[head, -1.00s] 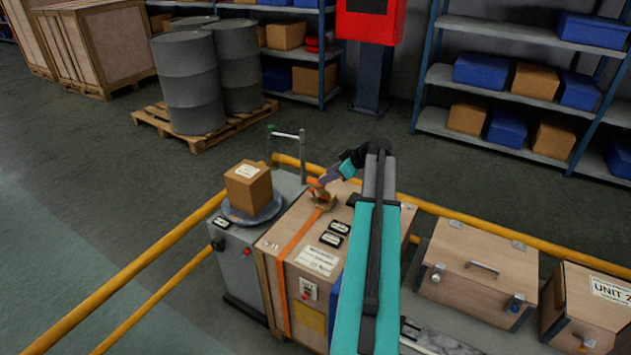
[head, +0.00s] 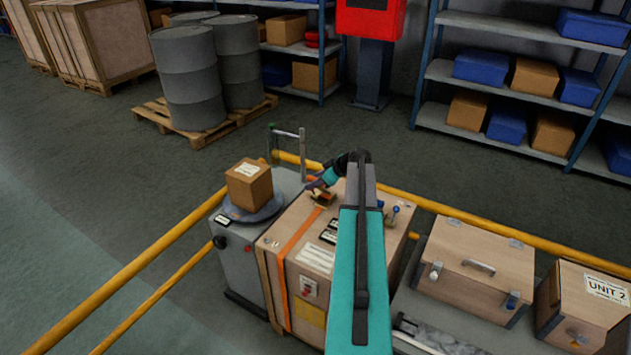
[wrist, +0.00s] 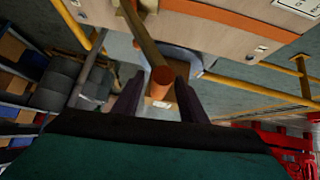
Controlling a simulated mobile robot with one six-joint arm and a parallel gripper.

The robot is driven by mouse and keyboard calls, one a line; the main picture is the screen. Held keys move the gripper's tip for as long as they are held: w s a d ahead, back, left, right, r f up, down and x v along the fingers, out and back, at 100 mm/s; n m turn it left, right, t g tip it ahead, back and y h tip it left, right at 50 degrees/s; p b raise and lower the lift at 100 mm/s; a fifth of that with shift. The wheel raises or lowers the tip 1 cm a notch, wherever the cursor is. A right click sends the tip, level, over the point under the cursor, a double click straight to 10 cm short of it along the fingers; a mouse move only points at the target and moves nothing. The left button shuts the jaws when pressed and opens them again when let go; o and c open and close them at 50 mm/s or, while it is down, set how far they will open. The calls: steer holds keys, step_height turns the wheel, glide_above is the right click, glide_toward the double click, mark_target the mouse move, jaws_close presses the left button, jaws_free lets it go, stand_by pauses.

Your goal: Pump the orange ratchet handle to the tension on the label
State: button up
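The orange strap (head: 297,240) runs over the top and down the front of a wooden crate (head: 268,243). The ratchet (head: 323,198) sits on the strap on the crate's top, partly hidden by my gripper (head: 316,186). In the wrist view, the ratchet handle (wrist: 150,45) is a tan bar with an orange end, pointing towards the gap between the fingers. My gripper (wrist: 157,98) is open, with clear space either side of the handle's end. A white label (head: 317,258) is on the crate; its writing is too small to read.
A carton (head: 249,186) stands on a round plate on a grey cabinet (head: 243,262) left of the crate. Yellow rails (head: 150,258) run around the unit. Blue-topped knobs (head: 394,210) stand right of my arm. A wooden chest (head: 470,268) lies further right.

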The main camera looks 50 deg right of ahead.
jaws_close()
